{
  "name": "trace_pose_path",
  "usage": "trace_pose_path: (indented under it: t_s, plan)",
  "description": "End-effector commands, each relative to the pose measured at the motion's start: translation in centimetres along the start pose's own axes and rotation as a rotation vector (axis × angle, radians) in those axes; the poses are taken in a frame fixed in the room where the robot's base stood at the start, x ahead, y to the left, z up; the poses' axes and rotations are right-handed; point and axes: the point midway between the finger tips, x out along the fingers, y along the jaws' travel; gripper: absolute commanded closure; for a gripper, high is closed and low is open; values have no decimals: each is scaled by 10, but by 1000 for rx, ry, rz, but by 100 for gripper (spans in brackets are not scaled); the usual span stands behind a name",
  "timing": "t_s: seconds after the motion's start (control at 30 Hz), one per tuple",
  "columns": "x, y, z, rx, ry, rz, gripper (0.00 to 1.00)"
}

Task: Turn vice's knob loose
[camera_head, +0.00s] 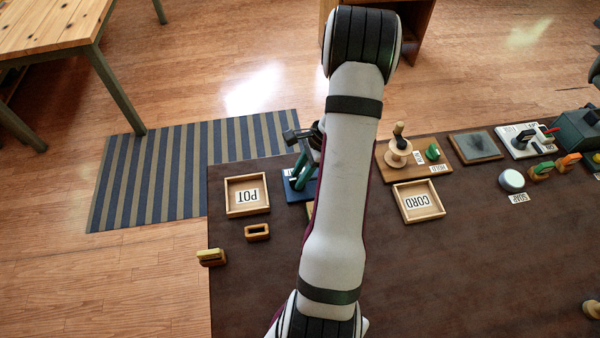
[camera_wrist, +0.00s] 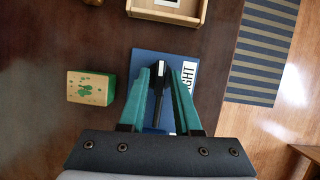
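A fixture with a blue base (camera_head: 290,196) stands at the far edge of the brown mat, partly hidden by my arm. In the wrist view, its blue base (camera_wrist: 143,58) carries a white label (camera_wrist: 190,75) with letters ending in "GHT", and a black bar-like part (camera_wrist: 160,80) rises from it. I cannot tell for sure that this is the vice, or which part is its knob. My gripper (camera_wrist: 166,72), with green fingers, is open, one finger on each side of the black part. It also shows in the head view (camera_head: 297,182). Contact cannot be made out.
A POT tray (camera_head: 232,208) is left of the fixture; a CORD tray (camera_head: 405,206) is right of my arm. A green-patched wooden block (camera_wrist: 90,88) sits close beside the blue base. A wooden stand (camera_head: 391,172) and several other items line the right. The mat's near right is mostly clear.

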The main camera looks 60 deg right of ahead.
Motion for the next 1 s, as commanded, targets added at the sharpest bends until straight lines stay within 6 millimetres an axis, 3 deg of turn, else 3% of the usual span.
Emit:
trace_pose_path:
  t_s: [0.03,0.17,0.63,1.0]
  plan:
    - [0,0,0,0,0,0,79]
    - [0,0,0,0,0,0,100]
    - [0,0,0,-28,-1,12,100]
    - [0,-2,1,-265,-1,109,100]
